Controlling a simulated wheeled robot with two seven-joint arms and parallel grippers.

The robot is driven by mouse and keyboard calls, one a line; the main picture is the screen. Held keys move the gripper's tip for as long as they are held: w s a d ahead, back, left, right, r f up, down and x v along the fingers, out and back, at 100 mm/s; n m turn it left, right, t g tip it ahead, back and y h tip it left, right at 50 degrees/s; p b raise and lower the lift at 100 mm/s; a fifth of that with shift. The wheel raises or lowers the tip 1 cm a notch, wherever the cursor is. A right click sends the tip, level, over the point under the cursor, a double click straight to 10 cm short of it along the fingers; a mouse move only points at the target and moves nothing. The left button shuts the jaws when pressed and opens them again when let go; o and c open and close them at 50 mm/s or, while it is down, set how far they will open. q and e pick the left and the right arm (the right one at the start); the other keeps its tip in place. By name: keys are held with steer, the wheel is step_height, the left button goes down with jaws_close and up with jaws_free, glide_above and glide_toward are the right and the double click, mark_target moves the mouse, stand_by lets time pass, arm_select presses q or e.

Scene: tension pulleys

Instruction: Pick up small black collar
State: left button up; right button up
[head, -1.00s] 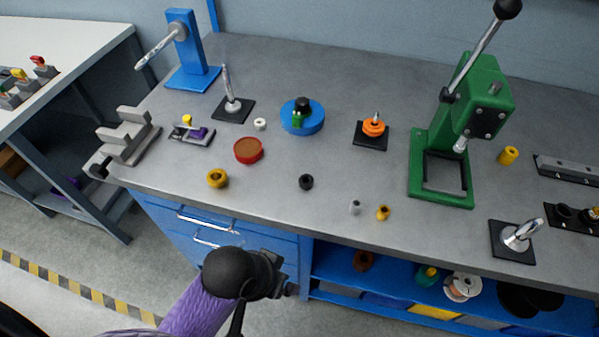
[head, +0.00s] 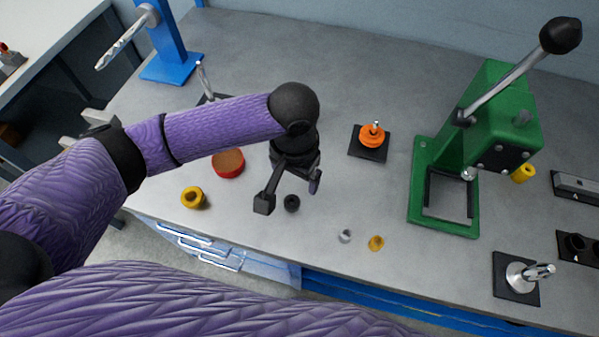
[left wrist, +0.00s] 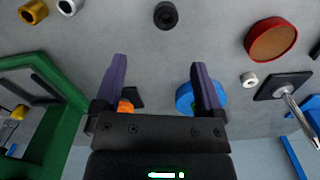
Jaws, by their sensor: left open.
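My left gripper also shows in the left wrist view (left wrist: 163,75). Its two fingers are spread apart with nothing between them. The collar lies beyond the fingertips and is not touched. My right gripper is not in view.
An orange pulley (head: 371,135) sits on a black base. The green press (head: 443,187) stands to the right. My arm hides part of the bench.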

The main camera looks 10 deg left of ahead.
arm_select(q)
steer(key=b, duration=0.2)
glide_above(293, 204)
steer(key=f, duration=0.4)
steer(key=shift+s+d+f, duration=0.25)
steer(key=shift+s+f, duration=0.05)
steer(key=f, duration=0.1)
steer(key=f+b, duration=0.1)
steer(key=f, duration=0.3)
steer(key=shift+w+a+f, duration=0.1)
steer(key=shift+w+a, duration=0.2)
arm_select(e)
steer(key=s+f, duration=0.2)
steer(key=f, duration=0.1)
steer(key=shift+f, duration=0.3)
arm_select(q)
steer(key=shift+c, duration=0.9)
jaws_close()
step_height(293, 204, up, 10)
steer(key=p, duration=0.3)
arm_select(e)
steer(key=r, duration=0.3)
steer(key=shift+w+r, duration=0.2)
